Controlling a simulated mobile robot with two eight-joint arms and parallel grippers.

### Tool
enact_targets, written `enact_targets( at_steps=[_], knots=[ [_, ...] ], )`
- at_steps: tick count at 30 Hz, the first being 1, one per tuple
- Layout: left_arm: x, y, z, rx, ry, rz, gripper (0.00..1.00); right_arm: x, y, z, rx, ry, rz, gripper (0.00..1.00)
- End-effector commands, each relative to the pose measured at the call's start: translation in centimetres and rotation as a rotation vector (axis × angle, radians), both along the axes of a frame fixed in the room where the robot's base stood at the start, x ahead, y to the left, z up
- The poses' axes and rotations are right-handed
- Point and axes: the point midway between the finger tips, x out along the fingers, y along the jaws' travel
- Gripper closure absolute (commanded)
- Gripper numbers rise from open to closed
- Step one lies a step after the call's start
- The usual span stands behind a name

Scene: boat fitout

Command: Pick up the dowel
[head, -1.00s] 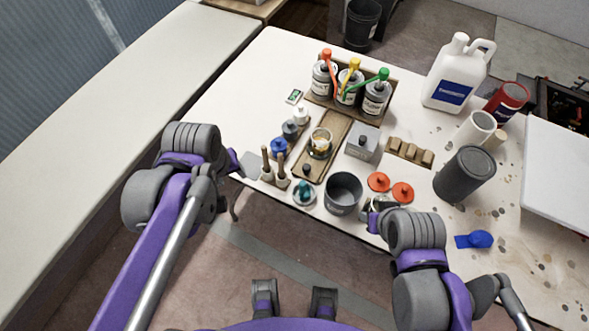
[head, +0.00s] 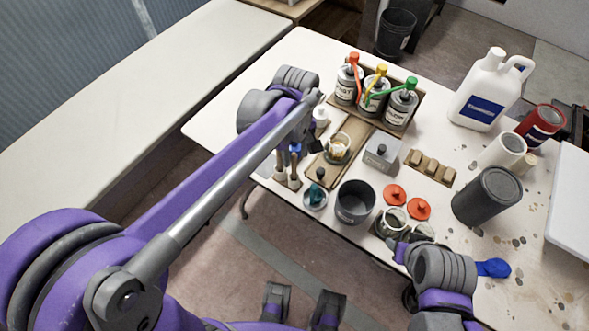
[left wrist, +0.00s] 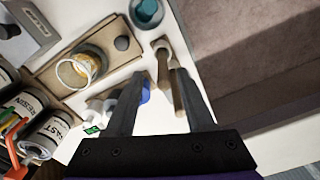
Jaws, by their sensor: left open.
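I cannot tell which is the dowel.
A dark cup (head: 355,203), orange lids (head: 395,194) and a teal-topped jar (head: 315,196) stand right of the rods. A wooden tray (head: 325,172) with a glass jar lies behind. Several labelled cans (head: 401,103) stand farther back.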

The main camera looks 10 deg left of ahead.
Motion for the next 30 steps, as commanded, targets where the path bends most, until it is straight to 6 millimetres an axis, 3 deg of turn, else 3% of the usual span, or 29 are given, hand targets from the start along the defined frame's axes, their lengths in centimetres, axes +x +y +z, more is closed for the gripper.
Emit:
enact_targets(
  at_steps=[9,17,18,27,30],
  knots=[
    [-0.2,0.4,-4.4,0.000,0.000,0.001,0.46,-0.1,0.0,-0.4,0.000,0.001,0.000,0.50],
    [-0.2,0.4,-4.7,-0.001,-0.001,0.000,0.46,-0.1,0.0,-0.4,0.000,0.001,0.000,0.50],
    [-0.2,0.4,-4.7,-0.001,-0.001,0.000,0.48,-0.1,0.0,-0.4,0.000,0.001,0.000,0.50],
    [-0.2,0.4,-4.7,-0.001,-0.001,0.000,1.00,-0.1,0.0,-0.4,0.000,0.001,0.000,0.50],
    [-0.2,0.4,-4.7,-0.001,-0.001,0.000,1.00,-0.1,0.0,-0.4,0.000,0.001,0.000,0.50]
  ],
)
